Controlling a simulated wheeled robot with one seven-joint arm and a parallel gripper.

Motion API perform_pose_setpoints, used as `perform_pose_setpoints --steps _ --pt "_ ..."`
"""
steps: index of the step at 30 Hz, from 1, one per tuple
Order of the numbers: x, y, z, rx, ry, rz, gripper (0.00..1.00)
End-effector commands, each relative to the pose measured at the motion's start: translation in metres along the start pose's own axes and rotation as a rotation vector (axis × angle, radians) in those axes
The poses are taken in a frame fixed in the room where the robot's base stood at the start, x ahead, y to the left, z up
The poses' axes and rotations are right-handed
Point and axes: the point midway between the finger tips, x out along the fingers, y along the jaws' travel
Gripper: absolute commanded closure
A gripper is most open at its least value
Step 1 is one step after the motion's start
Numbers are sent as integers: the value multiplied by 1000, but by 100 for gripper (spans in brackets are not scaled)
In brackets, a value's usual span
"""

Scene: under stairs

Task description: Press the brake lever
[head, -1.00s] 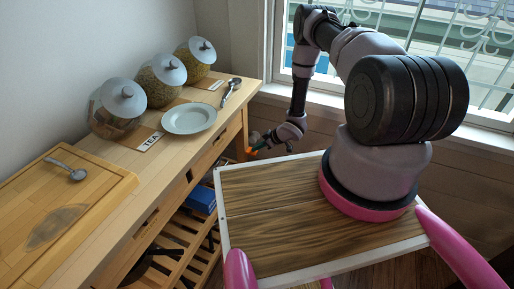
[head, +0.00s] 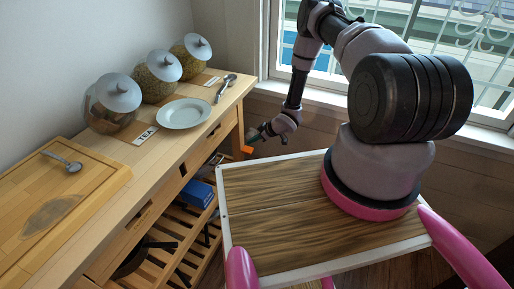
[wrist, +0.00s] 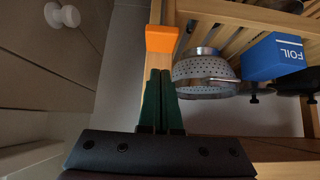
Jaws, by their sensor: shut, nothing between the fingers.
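An orange block (head: 247,150), which looks like the brake lever, sticks out low beside the front leg of the wooden cart (head: 238,130) in the head view. My gripper (head: 255,137) is just to the upper right of the block in the head view. In the wrist view my gripper's green fingers (wrist: 160,72) are shut with nothing between them. Their tips point at the block, with a small gap in the picture. I cannot tell the depth.
The cart's lower shelf holds a blue foil box (wrist: 273,57) and a metal colander (wrist: 204,72), close to the right of my fingers. A plate (head: 185,113) and glass jars (head: 112,103) stand on the cart top.

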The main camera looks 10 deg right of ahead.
Motion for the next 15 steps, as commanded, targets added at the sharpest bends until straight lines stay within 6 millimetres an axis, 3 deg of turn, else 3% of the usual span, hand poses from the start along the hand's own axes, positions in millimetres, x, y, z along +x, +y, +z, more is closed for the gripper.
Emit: perform_pose_setpoints --steps 15 --pt "-83 2 1 1 0 3 100"
